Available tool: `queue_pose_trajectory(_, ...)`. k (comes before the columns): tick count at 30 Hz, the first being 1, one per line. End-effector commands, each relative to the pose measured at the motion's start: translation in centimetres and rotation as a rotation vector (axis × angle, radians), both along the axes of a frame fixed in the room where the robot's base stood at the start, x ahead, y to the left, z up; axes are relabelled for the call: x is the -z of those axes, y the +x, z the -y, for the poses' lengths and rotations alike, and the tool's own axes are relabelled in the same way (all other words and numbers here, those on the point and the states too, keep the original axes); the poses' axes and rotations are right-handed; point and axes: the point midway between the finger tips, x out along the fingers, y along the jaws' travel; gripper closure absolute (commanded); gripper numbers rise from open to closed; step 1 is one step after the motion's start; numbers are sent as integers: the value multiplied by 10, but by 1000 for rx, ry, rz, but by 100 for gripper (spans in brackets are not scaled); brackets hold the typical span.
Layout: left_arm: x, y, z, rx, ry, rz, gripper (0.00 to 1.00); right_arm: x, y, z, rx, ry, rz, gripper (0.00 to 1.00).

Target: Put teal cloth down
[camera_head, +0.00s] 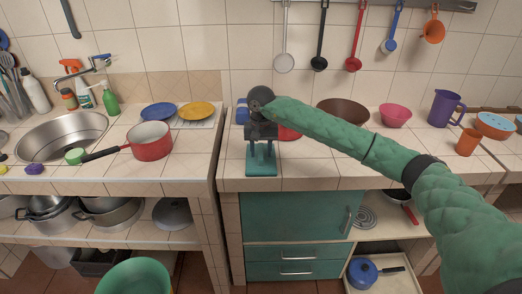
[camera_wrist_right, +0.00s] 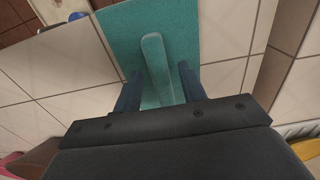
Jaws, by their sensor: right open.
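The teal cloth (camera_head: 261,168) lies on the tiled counter, close to its front edge, in the head view. In the right wrist view the cloth (camera_wrist_right: 190,25) is spread flat, with a raised teal ridge (camera_wrist_right: 155,62) running up its middle. My right gripper (camera_head: 262,146) points down just over the cloth. Its two fingers (camera_wrist_right: 160,88) are apart, one on each side of the ridge; I cannot tell whether they touch it. The gripper and arm hide part of the cloth's far side in the head view. My left gripper is out of view.
A gap separates this counter from the left one, which holds a red saucepan (camera_head: 151,142), a blue plate (camera_head: 159,112) and a yellow plate (camera_head: 196,111). A brown bowl (camera_head: 343,110) and pink bowl (camera_head: 395,115) stand behind my arm. Tiles right of the cloth are clear.

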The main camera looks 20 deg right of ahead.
Motion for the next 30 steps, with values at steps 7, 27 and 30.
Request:
queue_pose_trajectory(7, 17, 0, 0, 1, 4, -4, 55, -5, 0, 0, 0, 1, 1, 59)
queue_pose_trajectory(27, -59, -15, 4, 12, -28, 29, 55, -86, 1, 0, 0, 0, 3, 59)
queue_pose_trajectory(30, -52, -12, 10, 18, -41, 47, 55, -100, 1, 0, 0, 0, 3, 59)
